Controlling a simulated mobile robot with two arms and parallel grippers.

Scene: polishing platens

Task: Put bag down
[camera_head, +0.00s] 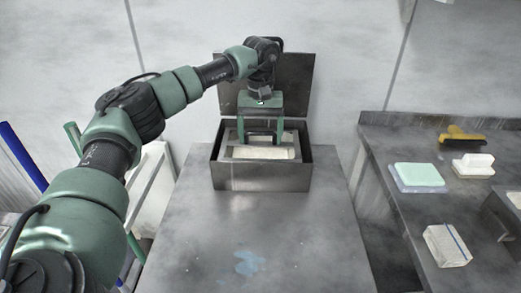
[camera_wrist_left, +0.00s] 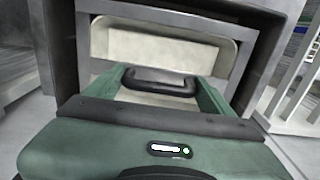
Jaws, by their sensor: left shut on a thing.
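My left gripper (camera_head: 262,138) points down into an open metal box (camera_head: 262,178) on the grey table. In the left wrist view, its green fingers (camera_wrist_left: 162,88) are at the two ends of a dark handle (camera_wrist_left: 160,76), and it is shut on this handle. A cream, rounded panel (camera_wrist_left: 165,48), which I take for the bag, lies behind the handle inside a grey metal frame (camera_wrist_left: 252,48). In the head view the cream surface (camera_head: 262,153) shows low between the box walls. I cannot tell whether it touches the box floor. My right gripper is not in view.
The box's lid (camera_head: 295,75) stands open at the back. The table (camera_head: 225,225) is clear in front, with a bluish stain. A side bench (camera_head: 412,215) at right holds a mint-green block (camera_head: 418,175), white blocks (camera_head: 474,164), a yellow-and-black tool (camera_head: 461,136) and a wrapped packet (camera_head: 447,245).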

